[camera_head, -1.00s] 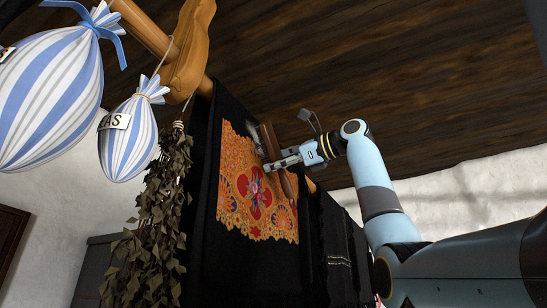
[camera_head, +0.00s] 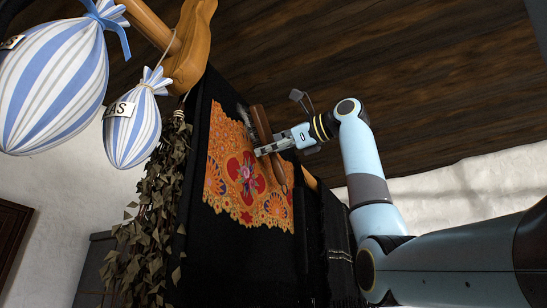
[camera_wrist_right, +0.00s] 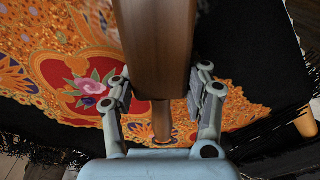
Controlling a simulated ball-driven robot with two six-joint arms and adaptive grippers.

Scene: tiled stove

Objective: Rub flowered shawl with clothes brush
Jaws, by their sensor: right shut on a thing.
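The flowered shawl (camera_head: 222,160) hangs on black cloth in the head view, orange with red and blue flower patterns. It also shows in the right wrist view (camera_wrist_right: 40,52), partly hidden behind the brush and my fingers. The clothes brush (camera_head: 262,122) has a long brown wooden back and handle, with grey bristles on its left side. It lies over the shawl's upper right part; I cannot tell whether the bristles touch it. My right gripper (camera_head: 259,151) is shut on the brush; in the right wrist view its fingers (camera_wrist_right: 160,92) flank the wood (camera_wrist_right: 157,40). My left gripper is out of view.
Two blue-striped bags (camera_head: 52,75) (camera_head: 132,128) hang at the left from a wooden rail (camera_head: 150,25). A bunch of dried leaves (camera_head: 155,225) hangs beside the black cloth (camera_head: 230,250). More dark cloth (camera_head: 338,240) hangs right of the shawl.

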